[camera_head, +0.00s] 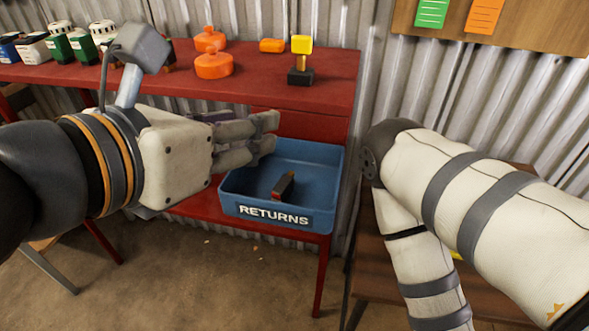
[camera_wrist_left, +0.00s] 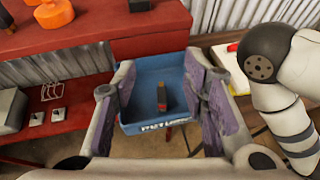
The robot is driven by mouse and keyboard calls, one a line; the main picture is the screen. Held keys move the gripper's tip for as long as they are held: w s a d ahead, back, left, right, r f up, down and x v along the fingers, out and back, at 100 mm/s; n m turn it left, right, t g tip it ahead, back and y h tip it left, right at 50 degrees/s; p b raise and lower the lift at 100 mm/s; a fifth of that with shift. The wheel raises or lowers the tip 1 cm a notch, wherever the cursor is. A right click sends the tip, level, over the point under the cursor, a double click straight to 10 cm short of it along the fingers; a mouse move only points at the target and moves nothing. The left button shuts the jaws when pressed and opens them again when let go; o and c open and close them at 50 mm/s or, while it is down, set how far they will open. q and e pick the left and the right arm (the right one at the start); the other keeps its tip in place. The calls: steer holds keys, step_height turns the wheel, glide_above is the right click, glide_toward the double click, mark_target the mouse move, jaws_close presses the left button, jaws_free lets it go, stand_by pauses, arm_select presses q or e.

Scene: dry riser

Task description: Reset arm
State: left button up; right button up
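My left gripper (camera_head: 266,134) reaches in from the left, above the back left part of a blue bin marked RETURNS (camera_head: 265,211). Its fingers are apart and nothing is between them. In the left wrist view, the two purple-padded fingers of my left gripper (camera_wrist_left: 163,82) frame the blue bin (camera_wrist_left: 152,128) beyond them. A small dark block with a reddish part (camera_head: 284,187) lies in the bin, clear of the fingers; it also shows in the left wrist view (camera_wrist_left: 162,97). My right arm is bent at the right, with its gripper out of the picture.
The bin sits on a lower red shelf. A corrugated wall stands behind. A brown table (camera_head: 375,278) is under my right arm.

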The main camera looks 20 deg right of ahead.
arm_select(q)
steer(key=v, duration=0.2)
steer(key=shift+s+a, duration=0.2)
steer(key=shift+s, duration=0.05)
steer(key=s+a+f+m+g+y, duration=0.2)
steer(key=s+a+f+m, duration=0.15)
steer(key=f, duration=0.65)
steer(key=s+a+f+m+g+y+p, duration=0.1)
steer(key=s+a+f+m+g+y, duration=0.2)
steer(key=f, duration=0.6)
steer(key=s+a+f+m+g, duration=0.1)
steer(key=s+a+f+m, duration=0.3)
steer(key=f, duration=0.6)
steer(key=s+a+f+m+g+y, duration=0.2)
steer(key=s+a+f+m, duration=0.3)
steer(key=s+a+m, duration=0.3)
steer(key=s+a+f+m+g+y+p, duration=0.1)
steer(key=s+a+f+m+g+y, duration=0.2)
steer(key=s+a+f+m, duration=0.3)
steer(key=s+a+m, duration=0.1)
steer(key=s+a, duration=0.1)
steer(key=s, duration=0.3)
steer(key=shift+m+g, duration=0.3)
steer(key=shift+m, duration=0.05)
arm_select(e)
steer(key=w+r+t, duration=0.1)
steer(key=w+r, duration=0.1)
steer(key=shift+w+r, duration=0.35)
arm_select(q)
steer(key=shift+f, duration=0.1)
